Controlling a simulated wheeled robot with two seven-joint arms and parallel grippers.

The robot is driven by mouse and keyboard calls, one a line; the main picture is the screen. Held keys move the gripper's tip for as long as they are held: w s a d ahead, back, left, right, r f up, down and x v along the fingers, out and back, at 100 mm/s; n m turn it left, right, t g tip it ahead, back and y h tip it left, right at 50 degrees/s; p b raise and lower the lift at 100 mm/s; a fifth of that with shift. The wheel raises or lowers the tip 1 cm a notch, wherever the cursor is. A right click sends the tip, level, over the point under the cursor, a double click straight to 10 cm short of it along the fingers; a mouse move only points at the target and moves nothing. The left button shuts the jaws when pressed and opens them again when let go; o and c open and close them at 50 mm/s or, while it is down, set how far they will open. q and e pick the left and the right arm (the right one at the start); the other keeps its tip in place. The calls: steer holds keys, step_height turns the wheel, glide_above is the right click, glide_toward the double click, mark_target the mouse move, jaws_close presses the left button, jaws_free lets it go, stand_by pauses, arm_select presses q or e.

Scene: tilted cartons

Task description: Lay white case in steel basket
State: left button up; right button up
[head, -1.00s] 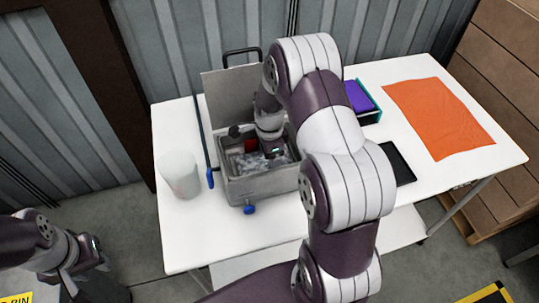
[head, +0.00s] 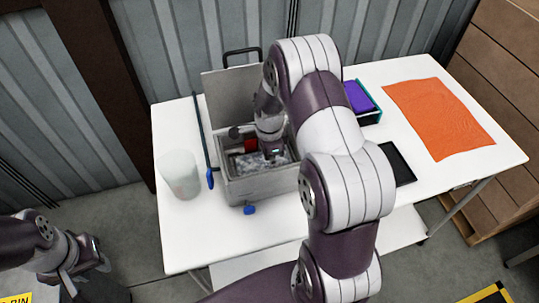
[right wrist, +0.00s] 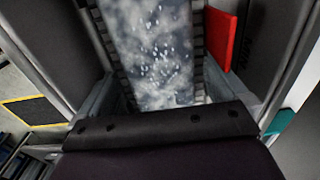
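The steel basket sits inside a grey metal box (head: 262,184) with its lid raised. Its dark mesh edge (right wrist: 110,45) shows in the right wrist view around a cloudy, white-speckled surface (right wrist: 155,45). I cannot pick out a white case for certain. My right gripper (head: 272,155) reaches down into the box; its fingertips are hidden and I cannot tell whether it holds anything. A red piece (right wrist: 220,38) stands at the basket's right side in the wrist view. My left gripper (head: 88,268) looks open and empty, off the table at the lower left.
A translucent white beaker (head: 179,175) stands left of the box. A blue-ended rod (head: 204,142) lies between them. To the right are a purple block (head: 358,96) in a teal tray, a black tray (head: 397,163) and an orange cloth (head: 438,118). The table's front left is clear.

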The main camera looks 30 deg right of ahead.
step_height(320, 180, up, 13)
steer(key=b, duration=0.1)
steer(key=shift+f+b, duration=0.15)
steer(key=shift+b, duration=0.15)
steer(key=s+a+f+n, duration=0.1)
steer(key=s+a+n, duration=0.4)
steer(key=n, duration=0.5)
steer(key=s+a+f+n+t, duration=0.1)
steer(key=s+a+n, duration=0.4)
steer(key=s+n, duration=0.3)
steer(key=n, duration=0.3)
steer(key=shift+f, duration=0.2)
steer(key=shift+s, duration=0.1)
stand_by(0.6)
